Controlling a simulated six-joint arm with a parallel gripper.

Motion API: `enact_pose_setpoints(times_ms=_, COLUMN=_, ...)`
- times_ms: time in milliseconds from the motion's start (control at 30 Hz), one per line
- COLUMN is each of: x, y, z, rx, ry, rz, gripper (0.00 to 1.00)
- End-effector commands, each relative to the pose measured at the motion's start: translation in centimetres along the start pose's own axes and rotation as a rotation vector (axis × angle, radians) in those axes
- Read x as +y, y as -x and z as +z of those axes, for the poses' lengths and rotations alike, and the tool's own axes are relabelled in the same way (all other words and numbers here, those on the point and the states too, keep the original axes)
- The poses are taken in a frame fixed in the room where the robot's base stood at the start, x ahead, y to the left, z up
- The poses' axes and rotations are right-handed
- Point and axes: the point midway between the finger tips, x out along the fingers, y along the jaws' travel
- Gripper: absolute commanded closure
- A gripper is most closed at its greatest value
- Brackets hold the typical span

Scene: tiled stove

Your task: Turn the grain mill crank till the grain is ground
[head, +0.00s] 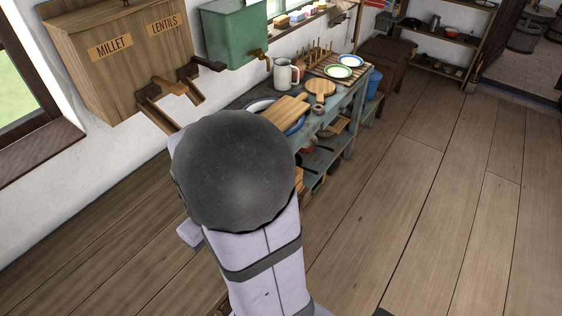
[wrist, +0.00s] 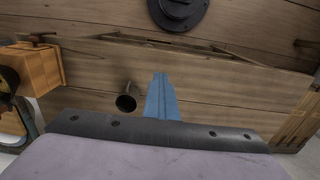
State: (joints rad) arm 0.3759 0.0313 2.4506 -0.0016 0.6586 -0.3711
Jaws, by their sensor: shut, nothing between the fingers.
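In the wrist view my gripper (wrist: 161,97) shows as narrow blue fingers, closed together and empty, over a wooden plank surface (wrist: 220,72). A short dark tube-like piece (wrist: 126,103) is just left of the fingers, apart from them in the picture. A dark round plate (wrist: 178,10) is at the top edge. An orange-brown wooden box (wrist: 38,66) is at the left, with a dark round part (wrist: 8,80) beside it. I cannot tell which of these belongs to the grain mill or its crank. My arm hides the gripper in the head view.
In the head view, a wooden bin (head: 115,62) labelled millet and lentils is on the left wall. A green tank (head: 234,35) hangs beside it. A blue-grey bench (head: 352,115) holds boards, plates (head: 337,72) and a jug (head: 283,74). The floor (head: 440,190) at right is clear.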

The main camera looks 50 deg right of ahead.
Motion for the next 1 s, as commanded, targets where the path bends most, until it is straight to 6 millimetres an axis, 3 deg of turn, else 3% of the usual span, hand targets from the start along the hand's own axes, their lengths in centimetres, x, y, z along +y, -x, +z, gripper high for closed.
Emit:
enact_pose_setpoints(times_ms=367, x=0.9, y=0.0, z=0.6, rx=-0.001, ry=0.0, rz=0.0, gripper=1.0)
enact_pose_setpoints(times_ms=800, x=2.5, y=0.1, z=3.8, rx=-0.001, ry=-0.002, rz=-0.001, gripper=1.0)
enact_pose_setpoints(times_ms=1000, x=2.7, y=0.0, z=4.1, rx=0.0, ry=0.001, rz=0.0, gripper=1.0)
